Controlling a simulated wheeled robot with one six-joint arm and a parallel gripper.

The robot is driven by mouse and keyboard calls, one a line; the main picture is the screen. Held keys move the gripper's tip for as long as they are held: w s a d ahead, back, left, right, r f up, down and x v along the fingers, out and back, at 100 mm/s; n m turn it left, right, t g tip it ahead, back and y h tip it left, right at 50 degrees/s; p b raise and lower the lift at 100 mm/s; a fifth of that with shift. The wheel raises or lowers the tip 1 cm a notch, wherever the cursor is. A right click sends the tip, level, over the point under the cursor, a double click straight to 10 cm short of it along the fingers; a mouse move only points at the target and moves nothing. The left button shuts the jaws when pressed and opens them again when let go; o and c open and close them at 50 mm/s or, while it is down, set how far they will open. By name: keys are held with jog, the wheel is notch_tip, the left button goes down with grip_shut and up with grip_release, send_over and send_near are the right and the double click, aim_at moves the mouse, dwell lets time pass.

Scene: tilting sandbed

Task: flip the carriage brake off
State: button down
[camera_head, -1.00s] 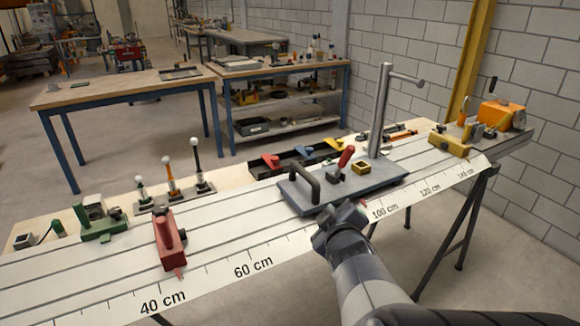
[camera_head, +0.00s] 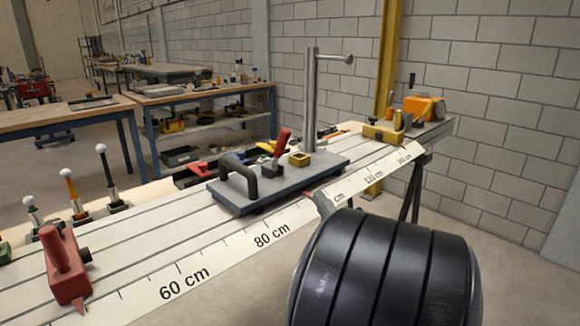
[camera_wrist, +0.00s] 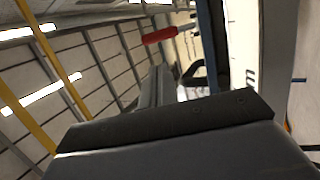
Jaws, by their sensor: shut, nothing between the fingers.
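The carriage (camera_head: 222,198), a blue-grey plate on the rail, bears a black loop handle (camera_head: 240,180), a small brass block (camera_head: 300,159) and a tall steel post (camera_head: 310,100) with a side arm. A red-handled lever (camera_head: 283,140) stands on it, leaning up and to the right. Its red grip (camera_wrist: 160,35) also shows at the top of the wrist view. My gripper (camera_wrist: 155,88) is shut and empty, apart from the red grip. In the head view my dark wrist hides most of it, in front of the carriage's near right side.
The pale rail (camera_head: 140,265) carries a centimetre scale along its near edge. A red clamp block (camera_head: 66,268) sits at the left. A yellow block (camera_head: 383,134) and an orange device (camera_head: 424,108) stand at the far right end. Ball-topped levers (camera_head: 107,175) line the back edge.

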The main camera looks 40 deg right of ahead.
dwell(0.4)
send_near(284, 146)
jog(key=p+x, duration=0.1)
jog(key=x, duration=0.6)
jog(key=shift+f, duration=0.2)
jog(key=shift+r, duration=0.15)
